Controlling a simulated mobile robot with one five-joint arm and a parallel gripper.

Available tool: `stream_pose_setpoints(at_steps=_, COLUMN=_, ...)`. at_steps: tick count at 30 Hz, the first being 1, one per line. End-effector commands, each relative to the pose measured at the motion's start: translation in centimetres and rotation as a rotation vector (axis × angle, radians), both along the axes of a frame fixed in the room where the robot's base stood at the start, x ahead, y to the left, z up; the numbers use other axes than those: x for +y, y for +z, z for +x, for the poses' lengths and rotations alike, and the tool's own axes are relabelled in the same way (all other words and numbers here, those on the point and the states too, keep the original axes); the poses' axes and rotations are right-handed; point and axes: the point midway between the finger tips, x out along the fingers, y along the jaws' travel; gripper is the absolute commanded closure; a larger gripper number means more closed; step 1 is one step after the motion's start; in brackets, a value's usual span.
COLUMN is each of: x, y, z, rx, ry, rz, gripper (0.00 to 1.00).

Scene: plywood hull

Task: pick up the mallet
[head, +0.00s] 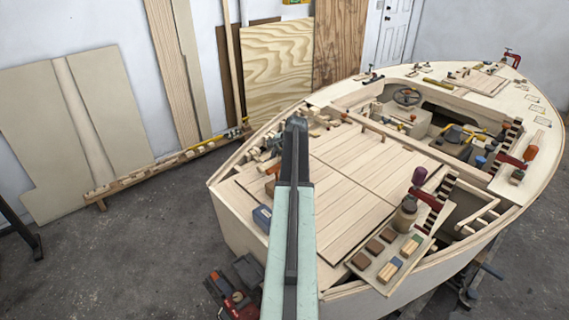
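I cannot make out a mallet for certain in the head view. Many small tools and wood pieces lie on the plywood hull (235,235), and several are too small to tell apart. My arm rises from the bottom centre over the slatted deck and ends in a dark joint. No gripper fingers show, and the arm covers part of the deck's left side.
A board with sanding blocks (363,260) and a brown jar (405,213) stands at the hull's near right. A red clamp (428,199) is beside it. Plywood sheets (275,68) lean on the wall. The floor (130,250) at left is mostly clear.

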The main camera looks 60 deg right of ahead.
Motion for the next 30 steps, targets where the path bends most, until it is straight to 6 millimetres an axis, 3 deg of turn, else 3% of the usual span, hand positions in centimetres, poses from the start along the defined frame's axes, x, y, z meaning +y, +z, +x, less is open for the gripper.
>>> stream_pose_setpoints(at_steps=4, x=0.0, y=0.2, z=-0.1, rx=0.0, ry=-0.001, rz=0.0, gripper=0.67)
stream_pose_setpoints(at_steps=8, x=0.0, y=0.2, z=-0.1, rx=0.0, ry=-0.001, rz=0.0, gripper=1.0)
stream_pose_setpoints(at_steps=20, x=-0.1, y=0.7, z=-0.1, rx=0.0, ry=-0.002, rz=0.0, gripper=1.0)
stream_pose_setpoints(at_steps=30, x=-0.1, y=4.7, z=-0.3, rx=0.0, ry=-0.002, rz=0.0, gripper=1.0)
